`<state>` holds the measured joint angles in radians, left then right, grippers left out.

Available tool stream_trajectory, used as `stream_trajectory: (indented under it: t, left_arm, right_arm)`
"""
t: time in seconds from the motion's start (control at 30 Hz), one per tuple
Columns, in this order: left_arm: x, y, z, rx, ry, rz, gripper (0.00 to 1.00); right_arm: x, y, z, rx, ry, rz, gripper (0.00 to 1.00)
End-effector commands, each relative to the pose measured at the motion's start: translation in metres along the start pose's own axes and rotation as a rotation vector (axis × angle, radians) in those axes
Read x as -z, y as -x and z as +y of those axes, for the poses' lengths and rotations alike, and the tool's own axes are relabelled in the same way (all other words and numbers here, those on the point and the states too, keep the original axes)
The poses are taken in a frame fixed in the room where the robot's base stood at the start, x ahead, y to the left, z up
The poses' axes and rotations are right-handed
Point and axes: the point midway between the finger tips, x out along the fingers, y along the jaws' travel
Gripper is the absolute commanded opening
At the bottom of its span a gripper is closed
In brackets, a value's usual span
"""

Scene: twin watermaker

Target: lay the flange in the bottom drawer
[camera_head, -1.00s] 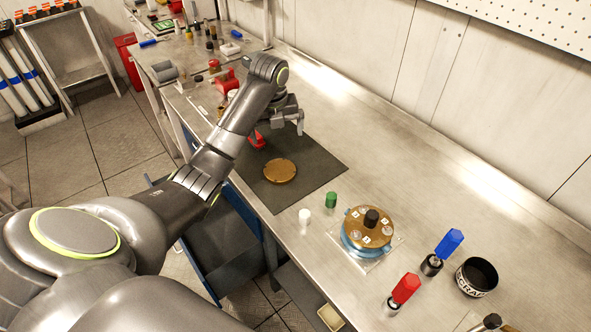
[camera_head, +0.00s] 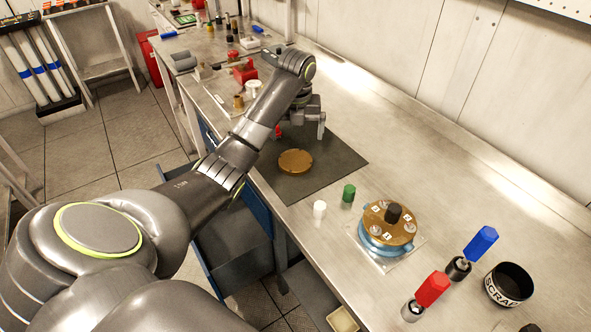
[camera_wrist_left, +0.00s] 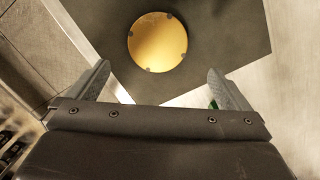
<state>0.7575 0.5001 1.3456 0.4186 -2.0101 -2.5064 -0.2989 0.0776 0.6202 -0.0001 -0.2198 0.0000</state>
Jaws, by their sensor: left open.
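The flange appears to be the flat round bronze disc (camera_head: 295,162) lying on the dark mat on the bench. It also shows in the left wrist view (camera_wrist_left: 158,42), beyond the fingers. My left gripper (camera_head: 300,130) is above the mat, just behind the disc in the head view. Its fingers (camera_wrist_left: 160,85) are wide apart with nothing between them. A blue-sided drawer (camera_head: 205,262) stands open below the bench's front edge, partly hidden by my left arm. Its inside looks empty where visible; I cannot tell which drawer level it is. My right gripper is out of view.
A blue device with a bronze lid (camera_head: 378,240) stands right of the mat (camera_head: 340,168). Near it are a white cylinder (camera_head: 319,210), a green one (camera_head: 348,193), red (camera_head: 433,289) and blue (camera_head: 481,242) handled tools, and a black cup (camera_head: 508,285). The rear right bench is clear.

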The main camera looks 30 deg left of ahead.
Motion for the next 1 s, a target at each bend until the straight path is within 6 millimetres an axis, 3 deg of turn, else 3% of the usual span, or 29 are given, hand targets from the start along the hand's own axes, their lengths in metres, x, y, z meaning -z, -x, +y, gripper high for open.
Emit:
stream_trajectory:
  t: [0.1, 0.47, 0.7, 1.0]
  left_arm:
    - [0.001, -0.028, 0.000, -0.001, 0.000, 0.004, 1.00]
    - [0.002, -0.056, 0.001, -0.001, 0.000, 0.004, 1.00]
    - [0.004, -0.092, 0.003, -0.001, 0.000, 0.003, 1.00]
    - [0.003, -0.101, 0.003, 0.000, -0.001, 0.000, 1.00]
  right_arm:
    - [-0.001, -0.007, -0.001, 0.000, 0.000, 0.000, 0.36]
    - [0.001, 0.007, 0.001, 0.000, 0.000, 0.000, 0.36]
    - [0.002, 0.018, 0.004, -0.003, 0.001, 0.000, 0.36]
    - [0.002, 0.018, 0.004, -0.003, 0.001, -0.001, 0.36]
